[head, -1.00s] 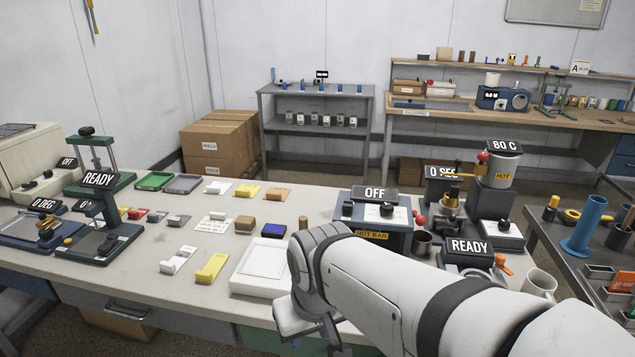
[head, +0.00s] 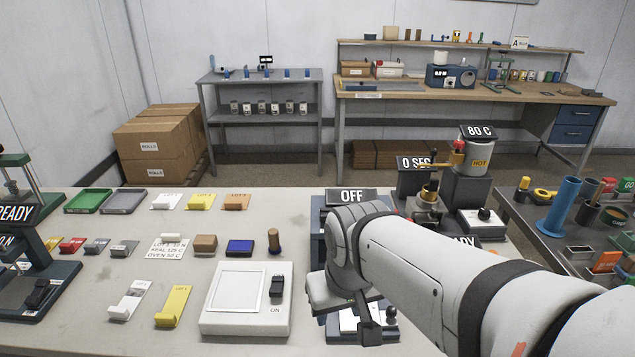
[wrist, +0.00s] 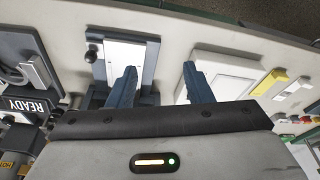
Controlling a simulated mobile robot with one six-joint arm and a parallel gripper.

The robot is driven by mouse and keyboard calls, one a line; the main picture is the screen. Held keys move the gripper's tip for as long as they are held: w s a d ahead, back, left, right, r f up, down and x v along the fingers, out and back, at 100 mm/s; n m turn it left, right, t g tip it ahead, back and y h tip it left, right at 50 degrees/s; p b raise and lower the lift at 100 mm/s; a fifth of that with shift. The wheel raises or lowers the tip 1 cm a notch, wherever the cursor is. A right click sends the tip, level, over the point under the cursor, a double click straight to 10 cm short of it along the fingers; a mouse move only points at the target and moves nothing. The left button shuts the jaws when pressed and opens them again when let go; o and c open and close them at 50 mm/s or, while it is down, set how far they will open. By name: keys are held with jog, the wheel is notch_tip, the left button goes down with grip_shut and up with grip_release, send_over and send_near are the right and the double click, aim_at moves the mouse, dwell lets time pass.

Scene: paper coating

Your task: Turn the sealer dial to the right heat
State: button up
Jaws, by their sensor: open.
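The sealer shows in the head view as a dark blue housing under an OFF sign (head: 352,196). My arm crosses in front of it, and its dial is hidden there. The note card (head: 168,246) on the bench reads SEAL 125 C and OVEN 50 C, its top line harder to read. My gripper (wrist: 159,72) is open and empty in the wrist view, with two blue fingers apart over the bench. A blue-framed device with a white plate (wrist: 125,52) and black knob lies by the left finger; I cannot tell whether it belongs to the sealer.
A white pad (head: 240,318) with a black switch marked ON lies left of my arm. A brown-topped stamp (head: 274,241) and blue block (head: 240,247) stand behind it. The 80 C pot (head: 477,156) and 0 SEC unit (head: 414,178) stand to the right.

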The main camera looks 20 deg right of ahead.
jog(key=shift+o, duration=0.9)
jog(key=w+d+r+m+p, duration=0.1)
jog(key=w+d+r+m, duration=0.1)
jog(key=w, duration=0.5)
jog(key=w+d+r+m+g+p, duration=0.1)
jog(key=w+d+r+m+p, duration=0.1)
jog(key=w+d+r, duration=0.3)
jog(key=shift+w+d+m, duration=0.15)
jog(key=shift+w+m, duration=0.55)
jog(key=shift+w, duration=0.55)
jog(key=w+d+m+p, duration=0.1)
jog(key=w+d, duration=0.2)
jog(key=w+d+m+g, duration=0.1)
jog(key=w+d+m, duration=0.1)
jog(key=w+d, duration=0.1)
jog(key=w+d+m+p, duration=0.1)
jog(key=w+d, duration=0.2)
jog(key=w, duration=0.2)
jog(key=shift+m+g+p, duration=0.3)
jog(key=shift+m+p, duration=0.05)
jog(key=shift+m, duration=0.05)
jog(key=shift+w+d, duration=0.2)
jog(key=shift+d, duration=0.15)
jog(key=shift+d+f, duration=0.1)
jog(key=shift+f, duration=0.2)
notch_tip(320, 180, down, 7)
jog(key=shift+f+p, duration=0.15)
jog(key=shift+p, duration=0.25)
